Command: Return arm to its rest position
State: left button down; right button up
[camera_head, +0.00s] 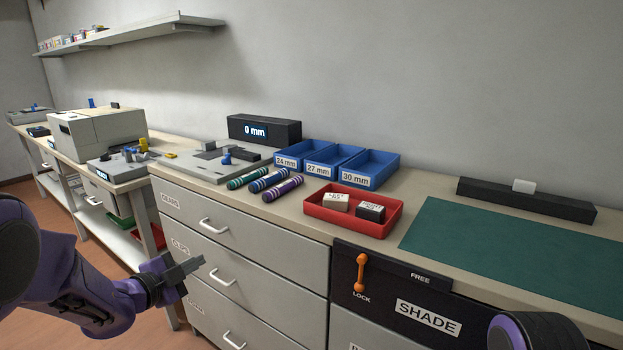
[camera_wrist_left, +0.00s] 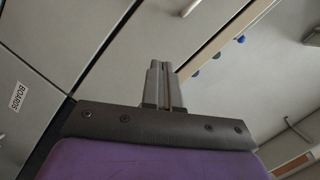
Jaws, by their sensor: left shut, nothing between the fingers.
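My left arm comes in from the lower left of the head view. Its gripper (camera_head: 190,267) hangs in front of the grey drawer cabinet, below the worktop and apart from it. The gripper is shut and empty; its two fingers also show pressed together in the left wrist view (camera_wrist_left: 162,88). Part of my right arm (camera_head: 537,332) shows at the lower right edge of the head view. My right gripper is outside both views.
Drawer handles (camera_head: 214,225) stick out near my left gripper. On the worktop are striped toner cartridges (camera_head: 268,180), blue bins (camera_head: 338,165), a red tray (camera_head: 391,225) with two small boxes, and a green mat (camera_head: 510,248). An orange lock lever (camera_head: 361,272) is on the front.

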pick_arm(q)
jog(key=s+a+f+n+g+y+p, duration=0.1)
jog(key=s+f+n+g+y+p, duration=0.15)
jog(key=s+f+n, duration=0.5)
jog(key=s+a+f+n+g+y+p, duration=0.1)
jog(key=s+f+n+y, duration=0.3)
jog(key=f+n, duration=0.55)
jog(key=s+d+f+n+g+y+p, duration=0.1)
jog(key=s+f+g, duration=0.3)
jog(key=s, duration=0.9)
jog(key=s+d+f+n+g+y+p, duration=0.1)
jog(key=s+f+n+g+p, duration=0.2)
jog(key=s, duration=1.1)
notch_tip(320, 180, down, 3)
jog(key=shift+s+n+g+p, duration=0.25)
jog(key=shift+n+g+p, duration=0.2)
jog(key=shift+n, duration=0.25)
